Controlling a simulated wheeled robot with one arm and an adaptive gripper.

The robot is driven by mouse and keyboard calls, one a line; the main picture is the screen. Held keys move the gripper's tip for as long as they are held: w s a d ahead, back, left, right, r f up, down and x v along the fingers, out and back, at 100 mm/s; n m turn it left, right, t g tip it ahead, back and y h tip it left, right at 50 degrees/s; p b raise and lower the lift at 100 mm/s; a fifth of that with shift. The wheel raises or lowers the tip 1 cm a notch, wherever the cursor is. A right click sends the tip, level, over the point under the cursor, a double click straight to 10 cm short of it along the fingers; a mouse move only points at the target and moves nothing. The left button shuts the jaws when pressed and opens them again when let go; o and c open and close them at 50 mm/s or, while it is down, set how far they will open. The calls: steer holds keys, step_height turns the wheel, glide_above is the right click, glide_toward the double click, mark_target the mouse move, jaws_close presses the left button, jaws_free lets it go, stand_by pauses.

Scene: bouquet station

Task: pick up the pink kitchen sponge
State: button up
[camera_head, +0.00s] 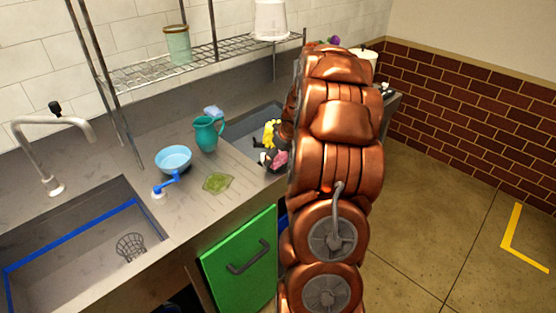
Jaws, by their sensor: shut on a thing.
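A small pink thing (280,159), which looks like the pink sponge, is at my gripper (264,158), beside the right-hand sink basin near the counter's front edge. The dark fingers are close around it, and my gripper appears shut on it. My copper arm hides part of the gripper and the area to the right. I cannot tell whether the sponge touches the counter.
A teal pitcher (207,136), a light blue bowl (173,158) and a flat green piece (217,182) are on the counter to the left. A blue-rimmed sink (75,245) lies further left. A green door (240,262) is below. A wire shelf (205,57) hangs above.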

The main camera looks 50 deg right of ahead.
step_height(320, 180, up, 2)
steer(key=shift+r+b, duration=0.1)
steer(key=shift+b, duration=0.4)
steer(key=shift+s+a+r, duration=0.1)
steer(key=shift+a+r, duration=0.05)
steer(key=shift+r, duration=0.1)
steer(key=s+a+r+b, duration=0.1)
steer(key=s+a+b, duration=0.3)
steer(key=s+a, duration=0.6)
steer(key=shift+s+a+r, duration=0.25)
steer(key=shift+a, duration=0.6)
steer(key=o, duration=0.4)
steer(key=shift+c, duration=0.2)
steer(key=c, duration=0.5)
steer(key=shift+o, duration=0.2)
